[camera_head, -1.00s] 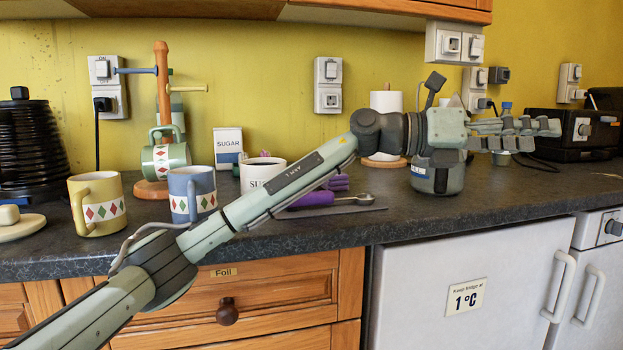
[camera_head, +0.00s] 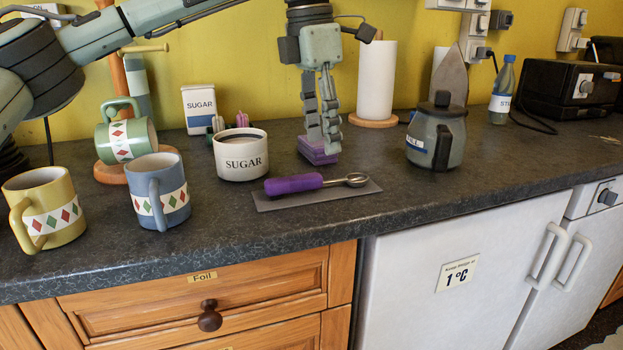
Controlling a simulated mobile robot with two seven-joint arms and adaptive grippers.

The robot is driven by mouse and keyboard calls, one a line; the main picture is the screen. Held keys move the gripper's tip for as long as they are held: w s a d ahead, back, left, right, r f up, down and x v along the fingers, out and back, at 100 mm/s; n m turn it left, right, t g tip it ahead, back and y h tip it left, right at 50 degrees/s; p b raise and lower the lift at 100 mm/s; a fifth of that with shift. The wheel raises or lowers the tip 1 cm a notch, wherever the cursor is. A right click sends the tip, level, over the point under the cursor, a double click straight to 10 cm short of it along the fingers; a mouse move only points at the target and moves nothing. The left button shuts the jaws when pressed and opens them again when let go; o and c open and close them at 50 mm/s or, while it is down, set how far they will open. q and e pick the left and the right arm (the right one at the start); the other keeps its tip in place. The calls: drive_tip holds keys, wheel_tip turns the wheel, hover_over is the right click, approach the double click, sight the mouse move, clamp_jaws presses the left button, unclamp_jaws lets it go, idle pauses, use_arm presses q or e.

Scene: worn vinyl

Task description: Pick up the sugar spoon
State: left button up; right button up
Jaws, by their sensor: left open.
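The sugar spoon has a purple handle (camera_head: 292,184) and a metal scoop (camera_head: 356,180) at its right end. It lies flat on a thin grey mat (camera_head: 268,206) near the counter's front. My left gripper (camera_head: 324,145) hangs down behind the spoon, open, its fingers pointing at the counter. It is apart from the spoon in the picture. A purple block (camera_head: 308,150) sits at its fingertips; I cannot tell whether they touch. A white pot marked SUGAR (camera_head: 241,160) stands just left of the fingers. My right gripper is not in view.
A blue mug (camera_head: 170,207), a yellow mug (camera_head: 56,222) and a mug stand with a green mug (camera_head: 135,140) are at left. A grey lidded pot (camera_head: 441,130) stands at right, a paper roll (camera_head: 377,82) behind. The counter in front of the mat is clear.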

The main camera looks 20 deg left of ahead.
sight(305, 176)
use_arm(q)
drive_tip(key=shift+s+a+m+g+y, duration=0.2)
drive_tip(key=shift+a+y, duration=0.1)
drive_tip(key=shift+a, duration=0.25)
drive_tip(key=shift+s+a+m+g+y, duration=0.1)
drive_tip(key=shift+a+m+g+y, duration=0.15)
drive_tip(key=shift+a, duration=0.25)
drive_tip(key=shift+a+f, duration=0.15)
drive_tip(key=shift+f, duration=0.1)
drive_tip(key=f, duration=0.7)
drive_tip(key=shift+a, duration=0.2)
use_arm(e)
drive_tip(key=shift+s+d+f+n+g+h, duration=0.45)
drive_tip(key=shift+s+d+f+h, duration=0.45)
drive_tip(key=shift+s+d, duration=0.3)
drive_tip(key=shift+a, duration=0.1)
use_arm(q)
clamp_jaws()
